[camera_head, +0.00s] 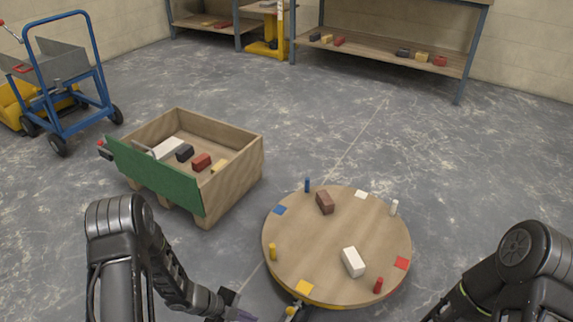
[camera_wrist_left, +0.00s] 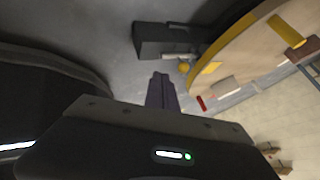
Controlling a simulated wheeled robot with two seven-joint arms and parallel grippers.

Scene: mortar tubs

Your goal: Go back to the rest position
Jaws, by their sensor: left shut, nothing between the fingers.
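My left gripper (camera_head: 236,308) is at the bottom edge of the head view, low and to the left of the round wooden table. Its fingers (camera_wrist_left: 162,92) are together and empty in the left wrist view. My right arm comes in at the bottom right of the head view, and its gripper is outside the picture. The round table (camera_head: 325,285) carries a brown block (camera_head: 325,202), a white block (camera_head: 353,262), several coloured pegs and coloured square patches. The table edge (camera_wrist_left: 238,50) also shows in the wrist view.
A wooden crate (camera_head: 240,180) with a green front panel (camera_head: 155,178) holds several blocks at the left. A blue cart (camera_head: 75,120) stands behind it. Shelves (camera_head: 370,55) with blocks line the back wall. The grey floor between is clear.

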